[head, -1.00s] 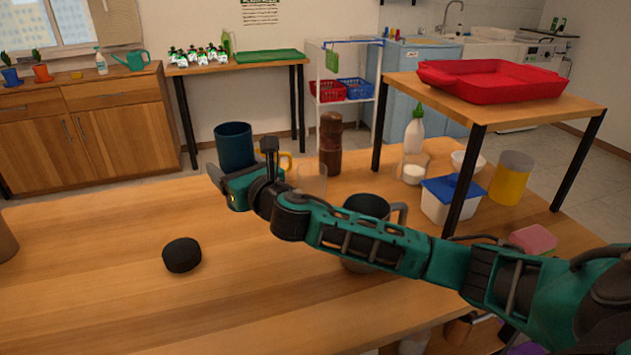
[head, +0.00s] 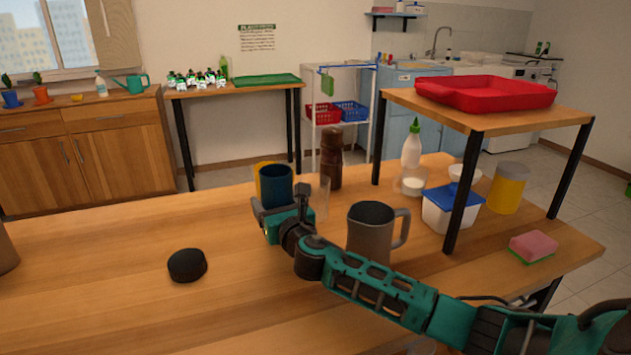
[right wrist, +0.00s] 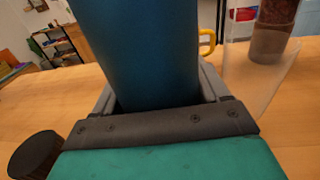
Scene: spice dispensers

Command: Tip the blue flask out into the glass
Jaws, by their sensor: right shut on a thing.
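The blue flask (head: 276,187), a dark blue open-topped cylinder, stands about upright in my right gripper (head: 281,215). The gripper is shut on it. In the right wrist view the flask (right wrist: 140,50) fills the space between the fingers (right wrist: 158,92) and looks slightly tilted. The clear glass (head: 321,198) stands on the table just right of the flask, partly behind my wrist. It also shows in the right wrist view (right wrist: 255,85), right of the flask and apart from it. Whether the flask's base touches the table is hidden. My left gripper is not in view.
A yellow mug (head: 262,170) is mostly hidden behind the flask. A brown grinder (head: 331,160) stands behind the glass. A grey mug (head: 371,232) is to the right. A black puck (head: 187,265) lies at left. A wooden shelf (head: 480,122) stands at right. The table's left middle is clear.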

